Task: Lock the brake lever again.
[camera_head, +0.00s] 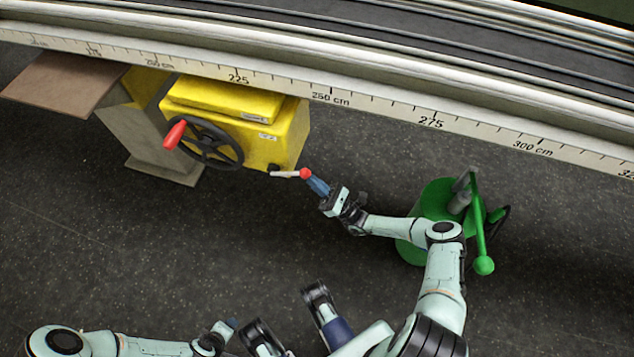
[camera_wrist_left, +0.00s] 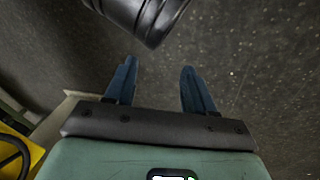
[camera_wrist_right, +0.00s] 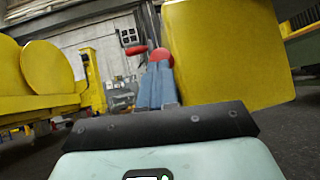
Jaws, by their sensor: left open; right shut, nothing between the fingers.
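The brake lever, a short silver rod (camera_head: 284,174) with a red ball knob (camera_head: 304,173), sticks out to the right from the lower front of the yellow box (camera_head: 290,135). My right gripper (camera_head: 313,181) is shut and empty, its blue fingertips right at the ball's lower right side. In the right wrist view the red ball (camera_wrist_right: 161,56) shows just beyond the closed fingertips (camera_wrist_right: 156,66); I cannot tell whether they touch. The rod is mostly hidden there. My left gripper (camera_wrist_left: 155,78) is open and empty, away from the lever; it is partly hidden in the head view.
A black handwheel (camera_head: 212,145) with a red handle (camera_head: 175,134) is on the box front, left of the lever. A green unit (camera_head: 430,200) with a green ball-ended lever stands at right, beside my right forearm. A centimetre-marked rail (camera_head: 385,112) runs behind. Floor in front is clear.

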